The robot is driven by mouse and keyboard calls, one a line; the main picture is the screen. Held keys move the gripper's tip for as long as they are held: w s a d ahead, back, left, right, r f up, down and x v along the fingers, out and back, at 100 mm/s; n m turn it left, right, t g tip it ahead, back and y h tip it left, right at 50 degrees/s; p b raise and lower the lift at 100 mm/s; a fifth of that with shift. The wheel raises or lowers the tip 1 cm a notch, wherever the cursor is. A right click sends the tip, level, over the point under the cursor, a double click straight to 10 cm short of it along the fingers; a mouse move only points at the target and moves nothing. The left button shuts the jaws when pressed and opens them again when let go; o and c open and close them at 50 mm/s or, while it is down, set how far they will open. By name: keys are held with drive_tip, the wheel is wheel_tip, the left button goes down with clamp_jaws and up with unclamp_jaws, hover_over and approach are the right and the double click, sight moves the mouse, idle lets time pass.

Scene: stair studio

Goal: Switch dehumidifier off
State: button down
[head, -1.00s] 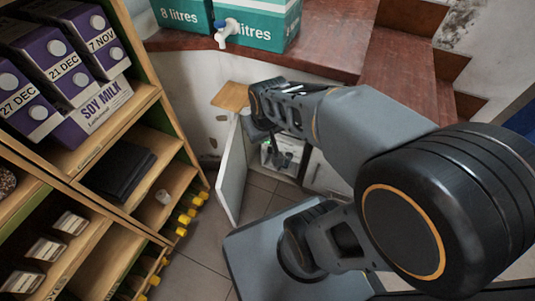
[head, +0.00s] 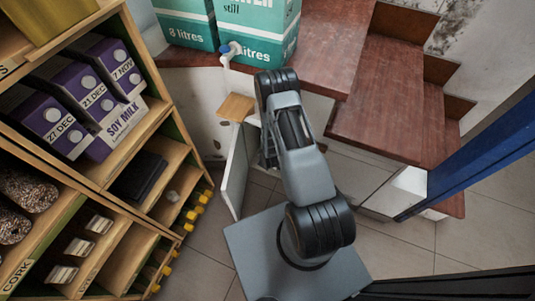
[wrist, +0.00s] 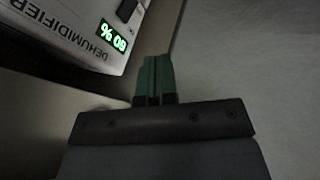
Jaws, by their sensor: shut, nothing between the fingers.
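The dehumidifier (wrist: 75,30) is a pale box in the upper left of the wrist view, its name upside down. A dark switch or button (wrist: 127,9) sits beside the display at the top edge, partly cut off. My gripper (wrist: 154,58) is shut and empty, its green fingertips below and slightly right of the display, apart from the panel in the picture. In the head view my arm hides the gripper, and I cannot make out the dehumidifier there.
An open white cupboard door (head: 234,172) stands left of my arm, below a small wooden board (head: 236,107). Wooden shelves (head: 150,130) with soy milk cartons fill the left. Red-brown steps (head: 380,110) rise at right. A blue beam (head: 480,150) crosses the right side.

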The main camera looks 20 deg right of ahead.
drive_tip(key=shift+s+f+n, duration=0.15)
drive_tip(key=shift+s+f, duration=0.2)
drive_tip(key=shift+f, duration=0.25)
drive_tip(key=shift+s+f+n, duration=0.15)
drive_tip(key=shift+s+f, duration=0.2)
drive_tip(key=shift+f, duration=0.25)
drive_tip(key=w+d+f+b, duration=0.4)
drive_tip(key=w+f+b, duration=0.1)
drive_tip(key=w+f, duration=0.3)
drive_tip(key=shift+w+f, duration=0.15)
drive_tip(key=shift+f, duration=0.3)
